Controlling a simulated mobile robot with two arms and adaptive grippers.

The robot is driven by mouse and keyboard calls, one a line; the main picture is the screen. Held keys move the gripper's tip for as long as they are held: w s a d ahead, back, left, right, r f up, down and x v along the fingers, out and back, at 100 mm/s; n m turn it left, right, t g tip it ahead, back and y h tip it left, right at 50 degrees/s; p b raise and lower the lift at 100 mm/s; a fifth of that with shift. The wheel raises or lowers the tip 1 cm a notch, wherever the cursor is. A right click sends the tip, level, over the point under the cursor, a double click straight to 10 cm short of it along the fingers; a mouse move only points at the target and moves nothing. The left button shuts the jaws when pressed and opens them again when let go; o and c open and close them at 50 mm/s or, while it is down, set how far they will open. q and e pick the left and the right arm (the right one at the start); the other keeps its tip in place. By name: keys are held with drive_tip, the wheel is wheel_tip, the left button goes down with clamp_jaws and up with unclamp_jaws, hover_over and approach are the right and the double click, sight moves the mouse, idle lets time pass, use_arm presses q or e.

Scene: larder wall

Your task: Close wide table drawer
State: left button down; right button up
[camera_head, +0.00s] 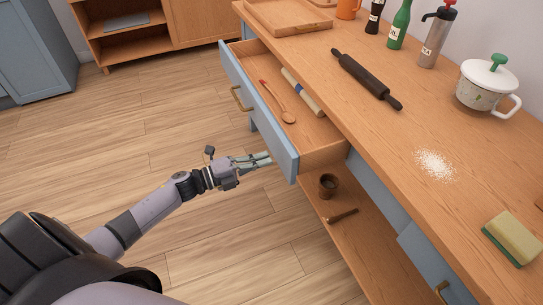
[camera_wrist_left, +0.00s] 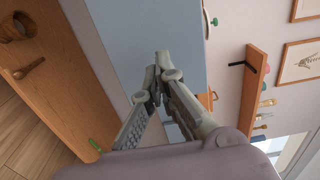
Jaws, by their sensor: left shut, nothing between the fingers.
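The wide table drawer (camera_head: 232,101) has a blue front with a brass handle (camera_head: 241,98) and stands pulled out from the wooden table (camera_head: 420,110). A wooden spoon (camera_head: 277,102) and a light rolling pin (camera_head: 302,92) lie inside it. My left gripper (camera_head: 268,159) is shut and empty, close to the near end of the drawer front. In the left wrist view the shut fingers (camera_wrist_left: 160,62) appear in front of a blue panel (camera_wrist_left: 150,30); I cannot tell whether they touch it. My right gripper is not in view.
A dark rolling pin (camera_head: 367,79), a white lidded pot (camera_head: 487,86), a flour patch (camera_head: 435,164), a sponge (camera_head: 513,238) and bottles stand or lie on the tabletop. The floor left of the drawer is clear.

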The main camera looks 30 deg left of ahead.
sight(281, 155)
use_arm(q)
drive_tip(key=x, duration=0.2)
drive_tip(key=shift+w+d, duration=0.25)
drive_tip(key=shift+w, duration=0.1)
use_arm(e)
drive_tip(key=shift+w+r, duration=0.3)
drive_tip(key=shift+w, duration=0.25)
use_arm(q)
drive_tip(key=shift+w+d, duration=0.1)
drive_tip(key=shift+d, duration=0.05)
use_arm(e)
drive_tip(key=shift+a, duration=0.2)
